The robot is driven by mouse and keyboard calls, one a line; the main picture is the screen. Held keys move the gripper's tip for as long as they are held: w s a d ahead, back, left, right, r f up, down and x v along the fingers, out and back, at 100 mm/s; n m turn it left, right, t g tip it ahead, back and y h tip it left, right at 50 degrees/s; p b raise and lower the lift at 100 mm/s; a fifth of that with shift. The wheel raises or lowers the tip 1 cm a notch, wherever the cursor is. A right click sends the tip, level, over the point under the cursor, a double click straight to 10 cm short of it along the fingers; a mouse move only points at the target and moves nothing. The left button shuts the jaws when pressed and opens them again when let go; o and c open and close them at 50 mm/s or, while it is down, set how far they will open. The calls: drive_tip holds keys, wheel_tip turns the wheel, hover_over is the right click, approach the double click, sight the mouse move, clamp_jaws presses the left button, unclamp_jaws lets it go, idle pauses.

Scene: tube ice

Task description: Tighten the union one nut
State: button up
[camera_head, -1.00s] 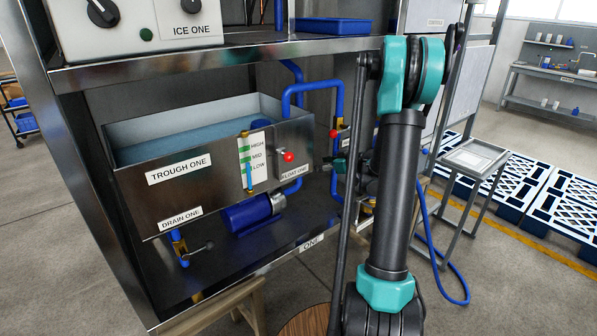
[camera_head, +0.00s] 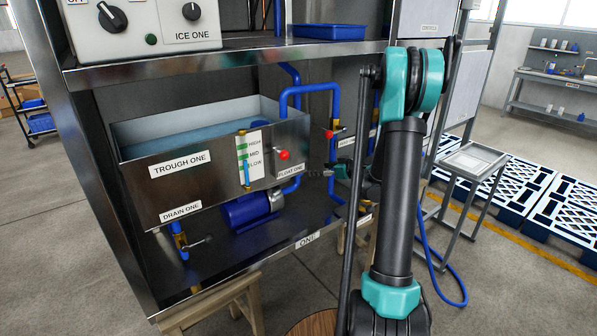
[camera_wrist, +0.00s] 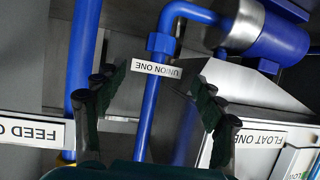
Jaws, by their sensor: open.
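The union one nut (camera_wrist: 160,43) is a blue collar on a vertical blue pipe in the wrist view, just above the white UNION ONE label (camera_wrist: 157,68). My gripper (camera_wrist: 150,86) is open, with one dark finger left and one right of that pipe in the picture. The nut appears beyond the fingertips, and nothing is held. I cannot tell the exact depth gap. In the head view my arm covers part of the pipework, and the gripper shows only partly beside the blue pipes; the nut cannot be made out there.
The metal trough (camera_head: 240,185) with the TROUGH ONE label and a red float knob (camera_head: 284,155) stand left of the pipes. A blue pump (camera_head: 246,211) sits below. Another blue pipe (camera_wrist: 84,50) and a FEED label (camera_wrist: 30,130) are close to the left finger.

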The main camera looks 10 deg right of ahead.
drive_tip(key=x, duration=1.4)
drive_tip(key=shift+w+a, duration=0.2)
drive_tip(key=shift+w, duration=0.05)
